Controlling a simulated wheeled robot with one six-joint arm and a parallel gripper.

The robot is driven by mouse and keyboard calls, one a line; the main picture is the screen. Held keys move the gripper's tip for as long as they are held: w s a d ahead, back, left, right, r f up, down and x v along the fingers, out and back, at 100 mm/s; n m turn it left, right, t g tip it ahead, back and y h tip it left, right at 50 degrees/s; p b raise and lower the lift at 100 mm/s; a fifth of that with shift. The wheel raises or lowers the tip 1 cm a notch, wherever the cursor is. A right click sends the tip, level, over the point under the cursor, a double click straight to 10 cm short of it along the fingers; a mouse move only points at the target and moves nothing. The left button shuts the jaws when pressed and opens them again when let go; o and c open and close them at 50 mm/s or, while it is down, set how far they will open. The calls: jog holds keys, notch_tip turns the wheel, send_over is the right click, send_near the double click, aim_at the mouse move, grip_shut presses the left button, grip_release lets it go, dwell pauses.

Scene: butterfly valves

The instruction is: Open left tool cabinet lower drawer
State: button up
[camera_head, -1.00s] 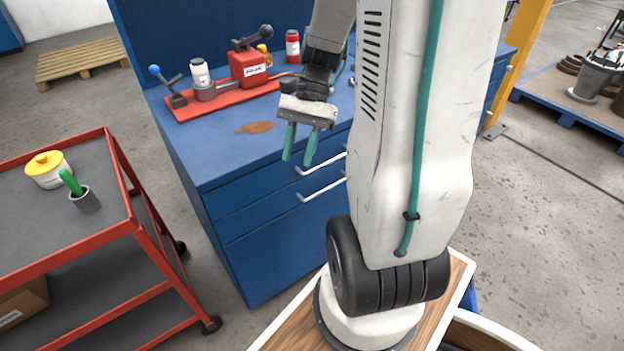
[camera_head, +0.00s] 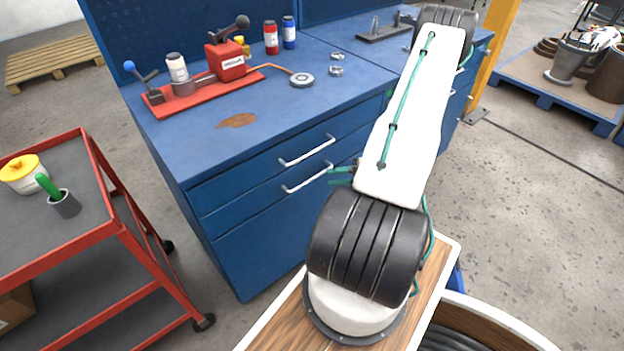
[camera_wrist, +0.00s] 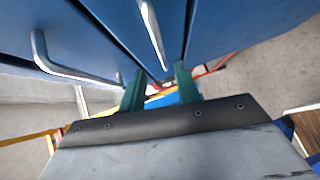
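The left tool cabinet (camera_head: 265,235) is blue, with two drawers showing bar handles. The upper handle (camera_head: 307,150) and the lower drawer's handle (camera_head: 307,178) are pale metal, and both drawers look shut. My gripper (camera_head: 338,176) has teal fingers and is partly hidden behind my arm, near the right end of the lower handle. In the wrist view my gripper (camera_wrist: 160,88) is open, with an empty gap between its fingers. One handle (camera_wrist: 152,35) runs towards that gap, and another handle (camera_wrist: 60,62) lies to the left. Contact with a handle cannot be told.
A red trolley (camera_head: 118,227) stands left of the cabinet. A red tool base (camera_head: 205,93) and several small containers stand on the blue top. A yellow post (camera_head: 490,65) and a blue pallet (camera_head: 535,85) are at the right. Floor between trolley and cabinet is free.

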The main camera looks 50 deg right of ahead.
aim_at(312, 178)
jog(key=x, duration=0.7)
jog(key=shift+w+f, duration=0.3)
jog(key=shift+a, duration=0.1)
grip_shut()
